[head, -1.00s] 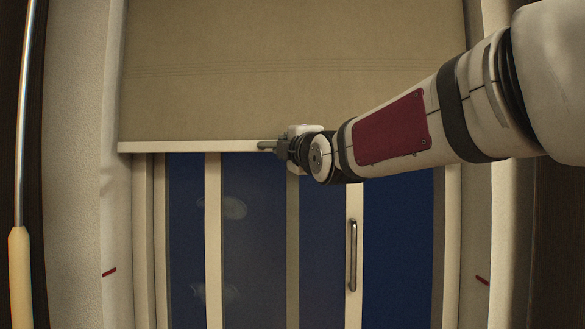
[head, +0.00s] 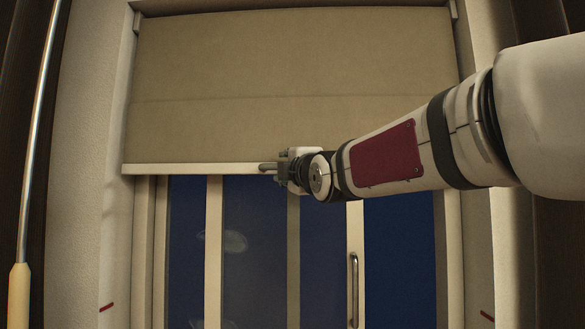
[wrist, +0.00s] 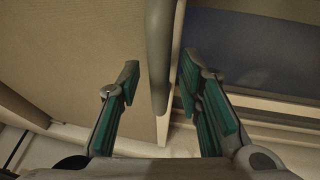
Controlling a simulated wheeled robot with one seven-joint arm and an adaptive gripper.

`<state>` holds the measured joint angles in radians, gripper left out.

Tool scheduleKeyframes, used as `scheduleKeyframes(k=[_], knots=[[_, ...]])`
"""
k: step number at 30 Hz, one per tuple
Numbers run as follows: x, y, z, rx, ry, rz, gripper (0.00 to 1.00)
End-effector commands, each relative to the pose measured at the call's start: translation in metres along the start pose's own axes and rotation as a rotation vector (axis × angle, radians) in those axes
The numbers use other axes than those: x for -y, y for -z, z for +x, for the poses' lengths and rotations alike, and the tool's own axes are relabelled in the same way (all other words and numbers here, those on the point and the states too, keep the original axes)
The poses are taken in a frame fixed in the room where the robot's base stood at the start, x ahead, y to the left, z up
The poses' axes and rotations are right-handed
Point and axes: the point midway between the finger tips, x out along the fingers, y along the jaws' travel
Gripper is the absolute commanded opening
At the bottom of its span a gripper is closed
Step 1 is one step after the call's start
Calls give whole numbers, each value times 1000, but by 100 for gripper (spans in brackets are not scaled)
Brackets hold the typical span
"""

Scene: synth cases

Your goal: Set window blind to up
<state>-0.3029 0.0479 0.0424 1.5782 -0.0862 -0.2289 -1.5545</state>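The window blind (head: 290,70) is a beige roller sheet covering the upper part of the window in the head view. Its pale bottom rail (head: 190,169) hangs level across the frame, with the dark blue glass bare below. A grey rounded handle (head: 266,166) sits at the rail and shows large in the wrist view (wrist: 160,50). My gripper (head: 277,168) is at this handle. In the wrist view its two green-padded fingers (wrist: 160,82) stand on either side of the handle, with a visible gap at each side. The gripper looks open around it.
Below the blind is a sliding glass door with pale frames and a metal door handle (head: 354,288). A red mark (head: 107,307) is on the left wall and another (head: 487,315) on the right. A metal pole with a pale grip (head: 19,295) stands at far left.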

Motion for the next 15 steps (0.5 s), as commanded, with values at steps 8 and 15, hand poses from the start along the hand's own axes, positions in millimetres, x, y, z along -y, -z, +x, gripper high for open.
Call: scheduleKeyframes(k=[8,15], knots=[[0,0,-14,0,1,-1,33],[-1,0,-60,1,0,-1,33]])
